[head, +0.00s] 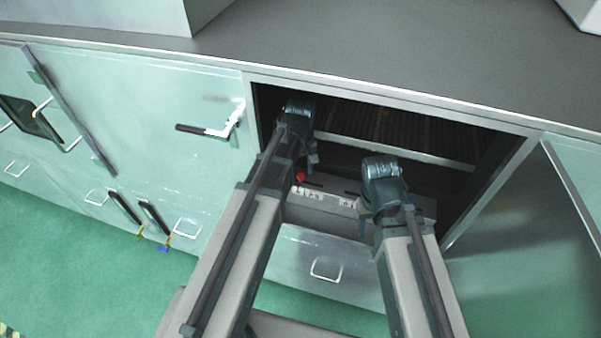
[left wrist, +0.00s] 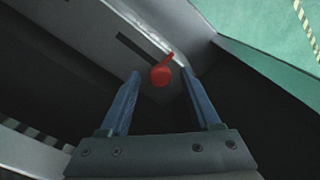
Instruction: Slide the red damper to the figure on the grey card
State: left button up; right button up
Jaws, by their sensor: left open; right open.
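The red damper (head: 299,178) is a small red knob with a short pointer, on the grey ledge (head: 410,205) inside the open cabinet, at the ledge's left end. In the left wrist view the red damper (left wrist: 162,74) shows between the fingertips of my open left gripper (left wrist: 160,71); I cannot tell whether they touch it. In the head view my left gripper (head: 312,157) is mostly hidden behind its wrist, close by the damper. My right gripper (head: 362,222) is open at the ledge's right part, its fingers barely visible. Small pale markings (head: 308,193) show on the ledge's front; I cannot read any figure or make out a grey card.
A dark slot (left wrist: 137,49) runs in the ledge beside the damper. An open door (head: 572,195) stands at the right. A drawer handle (head: 326,272) lies below.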

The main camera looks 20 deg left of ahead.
pick_arm(q)
grip_shut()
dwell(1.4)
